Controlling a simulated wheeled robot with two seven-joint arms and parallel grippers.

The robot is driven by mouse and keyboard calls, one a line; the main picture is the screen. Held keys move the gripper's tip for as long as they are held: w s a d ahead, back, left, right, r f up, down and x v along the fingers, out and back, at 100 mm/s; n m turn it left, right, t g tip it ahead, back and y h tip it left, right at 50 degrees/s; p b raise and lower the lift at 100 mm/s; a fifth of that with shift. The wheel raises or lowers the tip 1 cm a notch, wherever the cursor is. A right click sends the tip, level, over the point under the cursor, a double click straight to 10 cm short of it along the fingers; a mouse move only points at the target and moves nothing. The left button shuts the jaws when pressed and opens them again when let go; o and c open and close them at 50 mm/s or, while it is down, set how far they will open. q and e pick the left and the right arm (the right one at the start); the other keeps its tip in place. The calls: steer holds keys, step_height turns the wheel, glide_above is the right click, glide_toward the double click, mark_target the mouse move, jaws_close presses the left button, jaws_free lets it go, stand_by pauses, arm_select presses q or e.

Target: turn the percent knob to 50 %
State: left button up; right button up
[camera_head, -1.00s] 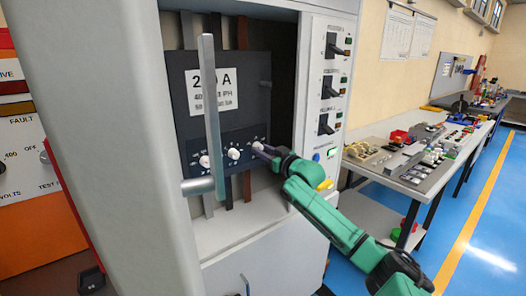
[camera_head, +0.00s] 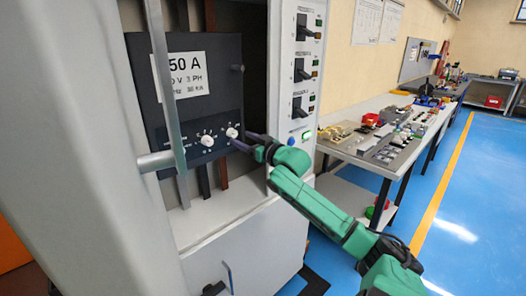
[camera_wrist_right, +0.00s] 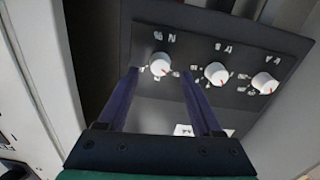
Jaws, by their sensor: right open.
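Three white round knobs sit in a row on the lower strip of the dark breaker panel (camera_head: 215,95). The rightmost knob (camera_head: 232,132) is nearest my right gripper (camera_head: 241,143); the middle knob (camera_head: 207,140) is left of it, and the left one is partly behind a grey bar. In the wrist view, the open purple fingers (camera_wrist_right: 160,72) stand either side of one knob (camera_wrist_right: 160,64), with gaps showing. The other two knobs (camera_wrist_right: 216,72) (camera_wrist_right: 264,83) are to the right there. My left gripper is out of view.
The grey vertical bar (camera_head: 163,80) with its horizontal handle stands in front of the panel's left side. The cabinet's right column carries several black switches (camera_head: 301,73). A bench (camera_head: 375,145) with parts stands right; blue floor beyond is free.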

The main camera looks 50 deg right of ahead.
steer(key=s+a, duration=0.1)
steer(key=s, duration=0.9)
steer(key=shift+s+b, duration=0.35)
steer(key=shift+s, duration=0.05)
steer(key=shift+a, duration=0.1)
